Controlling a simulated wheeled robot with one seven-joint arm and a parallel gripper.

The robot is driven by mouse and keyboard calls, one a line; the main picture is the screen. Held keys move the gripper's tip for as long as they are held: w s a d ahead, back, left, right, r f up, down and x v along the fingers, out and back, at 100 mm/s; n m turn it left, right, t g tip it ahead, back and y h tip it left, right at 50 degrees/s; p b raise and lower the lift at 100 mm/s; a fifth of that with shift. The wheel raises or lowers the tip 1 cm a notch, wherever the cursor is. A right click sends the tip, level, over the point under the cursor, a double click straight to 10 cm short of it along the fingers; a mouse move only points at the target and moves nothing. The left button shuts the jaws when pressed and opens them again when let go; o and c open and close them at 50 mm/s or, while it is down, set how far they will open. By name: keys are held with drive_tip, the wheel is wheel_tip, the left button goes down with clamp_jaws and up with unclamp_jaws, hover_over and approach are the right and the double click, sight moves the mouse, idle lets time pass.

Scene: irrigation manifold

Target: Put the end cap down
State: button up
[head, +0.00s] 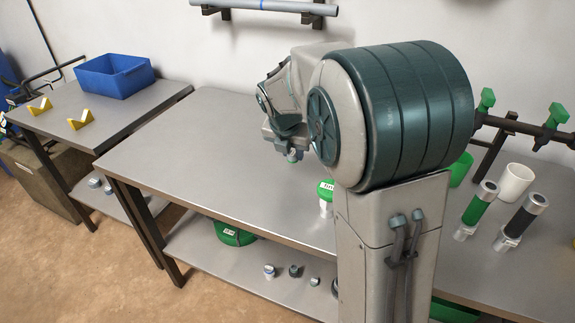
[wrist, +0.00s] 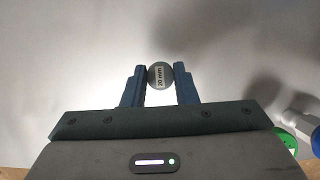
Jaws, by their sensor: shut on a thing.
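The end cap (wrist: 159,76) is a small round grey piece with a "20 mm" label, seen between the fingertips in the wrist view. My gripper (wrist: 159,84) is shut on it, a finger on each side. In the head view my gripper (head: 283,146) is over the middle bench (head: 215,150), partly hidden by my own arm. Only a small bit shows below the fingers there. I cannot tell whether the cap touches the bench top.
A green-topped labelled part (head: 326,188) stands on the bench near my arm. To the right are a white cup (head: 514,182) and two filter-like cylinders (head: 480,205). A blue bin (head: 115,76) and yellow V-blocks (head: 80,119) occupy the left bench. The middle bench's left part is clear.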

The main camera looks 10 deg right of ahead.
sight(288, 174)
drive_tip(key=shift+w+a+f, duration=0.45)
drive_tip(key=shift+w, duration=0.1)
drive_tip(key=shift+f+b, duration=0.45)
drive_tip(key=shift+f, duration=1.5)
drive_tip(key=shift+f, duration=0.1)
drive_tip(key=o, duration=1)
drive_tip(key=shift+r, duration=0.2)
drive_tip(key=p+v, duration=0.2)
drive_tip(key=v, duration=0.9)
drive_tip(key=shift+s+a+r, duration=0.2)
drive_tip(key=shift+r, duration=0.15)
